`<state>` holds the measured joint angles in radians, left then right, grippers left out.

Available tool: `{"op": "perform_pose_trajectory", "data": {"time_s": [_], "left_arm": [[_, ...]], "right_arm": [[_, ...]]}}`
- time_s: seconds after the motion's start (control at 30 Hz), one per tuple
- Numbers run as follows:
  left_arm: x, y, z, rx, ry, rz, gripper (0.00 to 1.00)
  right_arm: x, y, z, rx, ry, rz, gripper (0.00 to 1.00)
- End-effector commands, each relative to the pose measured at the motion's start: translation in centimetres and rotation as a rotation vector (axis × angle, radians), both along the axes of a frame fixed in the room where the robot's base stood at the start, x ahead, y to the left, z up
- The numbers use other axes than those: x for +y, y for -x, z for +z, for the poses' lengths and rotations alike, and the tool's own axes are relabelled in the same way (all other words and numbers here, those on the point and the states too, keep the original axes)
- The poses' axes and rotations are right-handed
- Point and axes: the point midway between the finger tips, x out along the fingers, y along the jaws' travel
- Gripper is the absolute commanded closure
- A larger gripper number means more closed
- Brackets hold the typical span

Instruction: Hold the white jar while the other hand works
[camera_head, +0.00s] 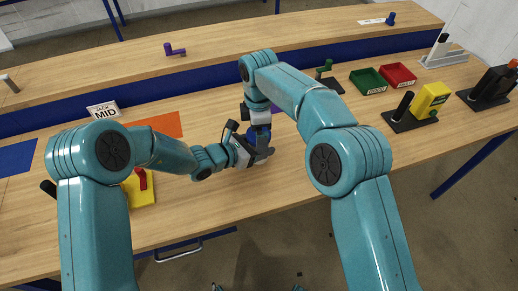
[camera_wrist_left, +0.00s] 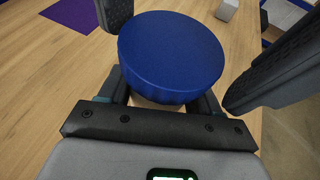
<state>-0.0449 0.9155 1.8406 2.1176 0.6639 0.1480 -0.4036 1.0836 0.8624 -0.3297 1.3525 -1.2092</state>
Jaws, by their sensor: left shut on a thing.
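The white jar has a wide blue lid (camera_wrist_left: 170,50), seen from above in the left wrist view. Only a pale sliver of the white jar (camera_wrist_left: 150,103) shows under the lid. My left gripper (camera_wrist_left: 160,100) is shut on the jar, with its fingers on both sides below the lid. In the head view my left gripper (camera_head: 260,153) is low over the bench, and the grippers hide most of the jar. My right gripper (camera_head: 259,135) points down from above. In the left wrist view its two dark fingers stand apart, one on each side of the lid.
The wooden bench (camera_head: 205,220) is clear in front of the grippers. An orange mat (camera_head: 160,124) and a MID sign (camera_head: 103,110) lie left. Green (camera_head: 368,80) and red (camera_head: 398,75) trays and a yellow block device (camera_head: 432,99) stand right. A yellow base with a red handle (camera_head: 143,180) is near the left elbow.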

Motion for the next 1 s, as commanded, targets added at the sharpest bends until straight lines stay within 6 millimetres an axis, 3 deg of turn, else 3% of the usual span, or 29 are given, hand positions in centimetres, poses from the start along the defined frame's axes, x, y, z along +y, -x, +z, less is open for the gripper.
{"op": "perform_pose_trajectory", "data": {"time_s": [0.2,0.53,0.8,0.87,1.0], "left_arm": [[0.0,0.0,0.1,-0.001,0.0,-0.001,1.0],[0.0,0.0,0.1,-0.002,0.0,-0.002,1.0],[-0.1,0.0,0.1,-0.002,0.0,-0.002,1.0],[-0.1,0.0,0.1,-0.002,0.0,-0.002,1.0],[-0.1,0.0,0.1,-0.002,0.0,-0.002,1.0]], "right_arm": [[0.0,-0.1,0.4,-0.003,0.0,0.0,0.03],[0.0,-0.1,4.3,-0.003,0.0,0.002,0.03],[0.0,0.0,4.5,-0.002,0.0,0.001,0.03],[0.0,-0.1,4.6,-0.002,0.0,0.004,0.07],[0.0,-0.2,5.3,-0.004,-0.001,0.112,0.07]]}}
